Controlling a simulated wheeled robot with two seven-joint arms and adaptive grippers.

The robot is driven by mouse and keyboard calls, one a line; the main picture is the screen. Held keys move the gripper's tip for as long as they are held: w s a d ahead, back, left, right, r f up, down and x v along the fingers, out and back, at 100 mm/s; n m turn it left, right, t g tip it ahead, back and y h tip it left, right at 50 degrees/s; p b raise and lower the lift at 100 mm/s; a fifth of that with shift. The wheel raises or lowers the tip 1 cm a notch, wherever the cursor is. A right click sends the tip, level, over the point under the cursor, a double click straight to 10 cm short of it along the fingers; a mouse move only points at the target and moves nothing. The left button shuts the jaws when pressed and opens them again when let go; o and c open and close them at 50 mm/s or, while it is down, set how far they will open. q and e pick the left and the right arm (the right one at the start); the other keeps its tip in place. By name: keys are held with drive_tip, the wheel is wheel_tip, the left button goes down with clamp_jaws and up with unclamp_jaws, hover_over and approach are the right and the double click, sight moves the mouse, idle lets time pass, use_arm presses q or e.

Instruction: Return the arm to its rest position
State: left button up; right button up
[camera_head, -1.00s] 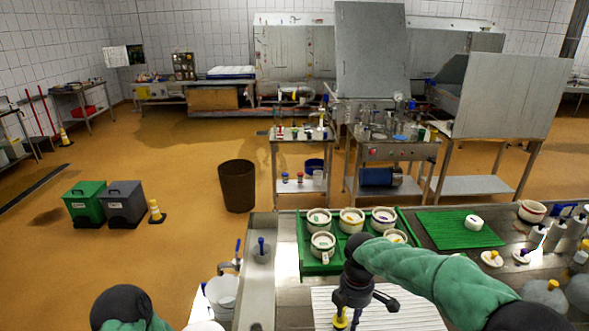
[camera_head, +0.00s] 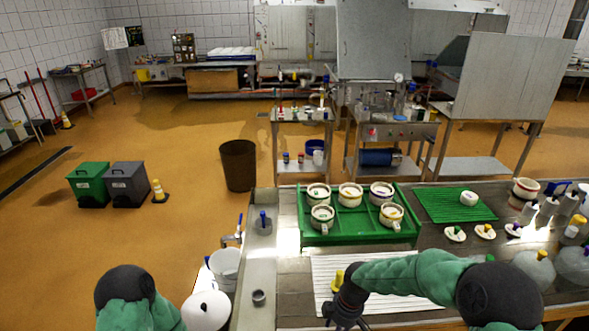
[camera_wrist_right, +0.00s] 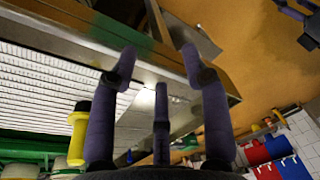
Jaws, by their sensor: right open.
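My right arm comes in from the right in the head view. Its dark gripper (camera_head: 343,312) is low at the bottom edge, over the near side of the white ribbed mat. In the right wrist view the gripper's fingers (camera_wrist_right: 159,75) are spread with nothing between them, near the metal table edge (camera_wrist_right: 205,80). My left arm shows only in part at the bottom left of the head view; its gripper is out of frame. Several pale cup-like moulds (camera_head: 350,195) stand on the green tray (camera_head: 343,235), away from the right gripper.
The white ribbed mat (camera_head: 400,265) lies in front of the tray. A yellow-topped item (camera_head: 338,280) stands close to my right gripper; a yellow item also shows beside the fingers in the wrist view (camera_wrist_right: 78,135). A green mat (camera_head: 440,207) and several bottles are at right.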

drive_tip(key=s+a+f+m+y+b, duration=0.2)
drive_tip(key=s+f+m+b, duration=0.1)
drive_tip(key=s+f+m, duration=1.3)
drive_tip(key=s+f, duration=0.3)
drive_tip(key=f, duration=0.2)
drive_tip(key=shift+s+f+t, duration=0.2)
drive_tip(key=shift+f+t, duration=0.1)
drive_tip(key=shift+t, duration=0.1)
idle(5.5)
